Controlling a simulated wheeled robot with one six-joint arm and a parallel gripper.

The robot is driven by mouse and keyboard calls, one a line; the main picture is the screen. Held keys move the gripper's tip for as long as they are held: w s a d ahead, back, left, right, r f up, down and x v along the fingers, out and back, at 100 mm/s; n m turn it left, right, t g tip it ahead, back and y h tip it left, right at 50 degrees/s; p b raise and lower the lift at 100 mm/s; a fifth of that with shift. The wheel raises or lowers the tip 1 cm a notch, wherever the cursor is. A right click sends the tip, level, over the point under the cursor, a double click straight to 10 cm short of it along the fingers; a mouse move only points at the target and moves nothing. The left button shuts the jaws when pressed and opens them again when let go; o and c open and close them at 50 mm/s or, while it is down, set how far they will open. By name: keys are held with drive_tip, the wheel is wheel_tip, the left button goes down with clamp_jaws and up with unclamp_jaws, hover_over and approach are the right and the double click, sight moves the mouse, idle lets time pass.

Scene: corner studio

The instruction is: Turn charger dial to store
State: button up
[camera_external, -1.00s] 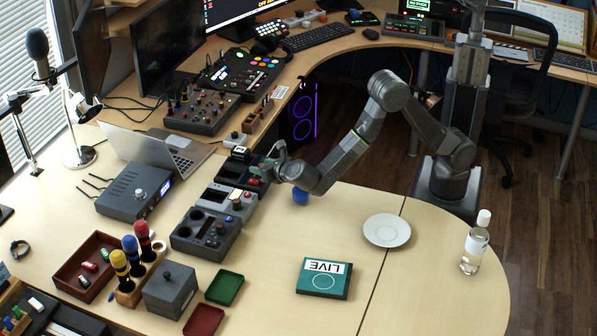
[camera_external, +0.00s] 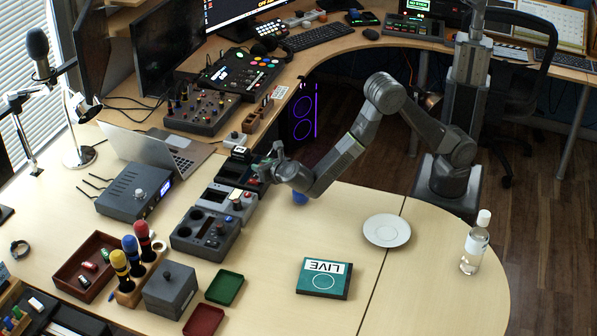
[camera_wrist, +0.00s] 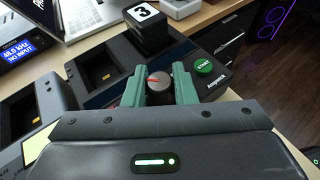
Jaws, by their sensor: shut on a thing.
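The charger (camera_wrist: 110,75) is a dark grey unit with an empty slot, a green START button (camera_wrist: 204,68) and a round grey dial (camera_wrist: 158,83). The dial has a red pointer line, which lies roughly crosswise in the wrist view. My gripper (camera_wrist: 158,86) has green fingers on the dial's left and right sides, shut on it. In the external view my gripper (camera_external: 267,168) is at the right end of the charger (camera_external: 238,167) and hides the dial there. Any setting labels around the dial are hidden or too small to read.
Other grey units (camera_external: 205,234) sit in front, with a laptop (camera_external: 158,150) and a black box with antennas (camera_external: 134,190) to the left. A white plate (camera_external: 387,231) lies right on clear tabletop.

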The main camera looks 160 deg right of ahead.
drive_tip(key=m+g+y+p, duration=0.2)
drive_tip(key=p, duration=0.1)
drive_tip(key=shift+r+m, duration=0.15)
drive_tip(key=shift+m, duration=0.15)
drive_tip(key=shift+m+g+y+p, duration=0.85)
drive_tip(key=shift+m+g+y, duration=0.15)
drive_tip(key=shift+m+y, duration=0.15)
drive_tip(key=o, duration=1)
drive_tip(key=v, duration=1.4)
drive_tip(key=shift+w+d+f, duration=0.1)
drive_tip(key=shift+f, duration=0.15)
